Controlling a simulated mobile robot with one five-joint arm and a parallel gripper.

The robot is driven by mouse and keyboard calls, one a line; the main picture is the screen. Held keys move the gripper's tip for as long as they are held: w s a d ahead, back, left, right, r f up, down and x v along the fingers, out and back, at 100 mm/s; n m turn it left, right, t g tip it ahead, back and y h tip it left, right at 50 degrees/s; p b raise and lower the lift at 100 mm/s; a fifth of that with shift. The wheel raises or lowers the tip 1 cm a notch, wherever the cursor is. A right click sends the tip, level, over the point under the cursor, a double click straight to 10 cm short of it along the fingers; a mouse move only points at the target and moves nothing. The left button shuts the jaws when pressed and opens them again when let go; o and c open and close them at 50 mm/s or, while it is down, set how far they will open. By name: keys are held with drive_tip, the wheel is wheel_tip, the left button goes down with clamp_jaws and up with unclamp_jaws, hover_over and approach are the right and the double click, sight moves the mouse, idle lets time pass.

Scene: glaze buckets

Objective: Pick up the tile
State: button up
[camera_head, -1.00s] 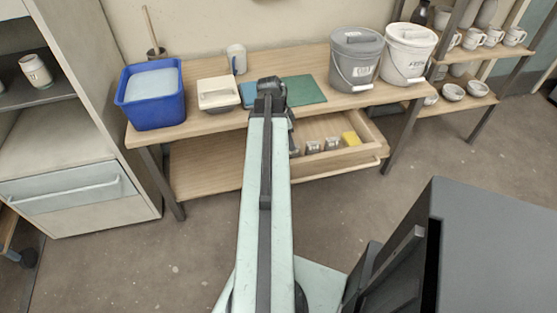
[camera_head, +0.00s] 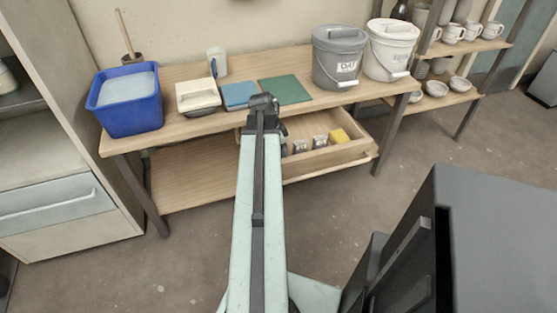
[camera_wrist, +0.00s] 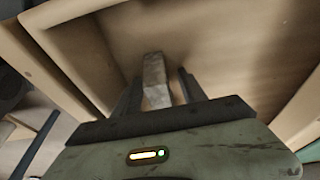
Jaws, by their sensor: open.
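A mottled grey-brown tile (camera_wrist: 155,84) stands between the fingers of my gripper (camera_wrist: 158,77) in the wrist view, inside a light wooden drawer. The fingers are open, one on each side of it; I cannot tell whether either touches it. In the head view my wrist (camera_head: 262,102) is over the left part of the open drawer (camera_head: 345,152), at the table's front edge. My arm hides the fingers and that part of the drawer there.
Small grey packs (camera_head: 320,141) and a yellow block (camera_head: 339,136) lie further right in the drawer. On the table stand a blue tub (camera_head: 130,112), a white box (camera_head: 197,97), blue and green mats (camera_head: 284,90), a grey bucket (camera_head: 338,58) and a white bucket (camera_head: 389,50).

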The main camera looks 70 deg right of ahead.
drive_tip(key=shift+r, duration=0.15)
clamp_jaws()
wheel_tip(320, 180, up, 10)
drive_tip(key=p, duration=1)
drive_tip(key=shift+r, duration=0.15)
